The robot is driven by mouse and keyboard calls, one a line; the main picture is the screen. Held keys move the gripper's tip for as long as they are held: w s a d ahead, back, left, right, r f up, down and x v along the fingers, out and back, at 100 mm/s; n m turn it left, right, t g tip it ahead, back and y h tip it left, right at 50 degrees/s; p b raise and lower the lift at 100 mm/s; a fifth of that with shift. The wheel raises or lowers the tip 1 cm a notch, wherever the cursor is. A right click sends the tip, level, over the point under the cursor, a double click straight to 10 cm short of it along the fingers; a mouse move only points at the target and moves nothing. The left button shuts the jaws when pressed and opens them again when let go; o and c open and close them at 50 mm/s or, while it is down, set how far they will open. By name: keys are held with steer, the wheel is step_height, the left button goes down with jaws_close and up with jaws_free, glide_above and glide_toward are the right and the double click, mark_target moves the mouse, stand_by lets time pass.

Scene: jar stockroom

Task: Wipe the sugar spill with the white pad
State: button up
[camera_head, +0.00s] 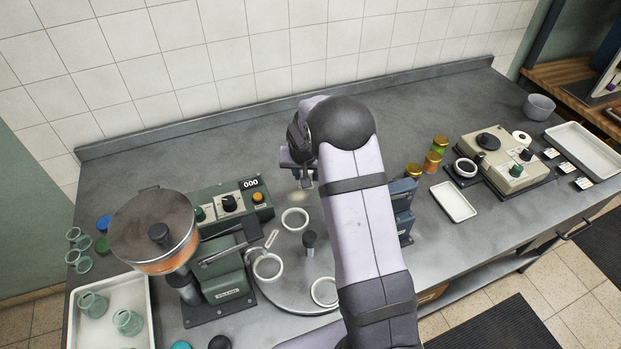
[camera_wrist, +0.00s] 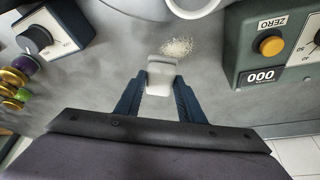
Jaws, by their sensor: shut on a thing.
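The white pad (camera_wrist: 160,75) is held between the two dark blue fingers of my gripper (camera_wrist: 158,98) in the wrist view. The sugar spill (camera_wrist: 178,46) is a small pale grainy patch on the grey counter, just beyond the pad's far edge and a little to the right. In the head view, my gripper (camera_head: 303,181) is over the counter behind the round turntable, and the spill (camera_head: 296,196) shows faintly beside it. I cannot tell whether the pad touches the counter. My arm hides part of the counter to the right.
A green console (camera_head: 230,203) with a 000 display stands left of the spill. A white-rimmed ring (camera_head: 295,219) lies close in front, on the turntable (camera_head: 290,296). Several gold-lidded jars (camera_head: 432,161) and a beige dial box (camera_head: 503,163) stand right. The back counter is clear.

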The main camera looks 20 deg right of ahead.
steer(key=shift+w+d+r+n+y, duration=0.15)
steer(key=shift+w+n+y, duration=0.05)
steer(key=shift+w+n, duration=0.3)
steer(key=shift+w+d+r+n+y, duration=0.1)
steer(key=shift+w+d+n+y, duration=0.1)
steer(key=shift+w+n, duration=0.3)
steer(key=shift+r+n, duration=0.15)
steer(key=shift+n, duration=0.45)
steer(key=shift+n+y, duration=0.4)
steer(key=shift+n, duration=0.1)
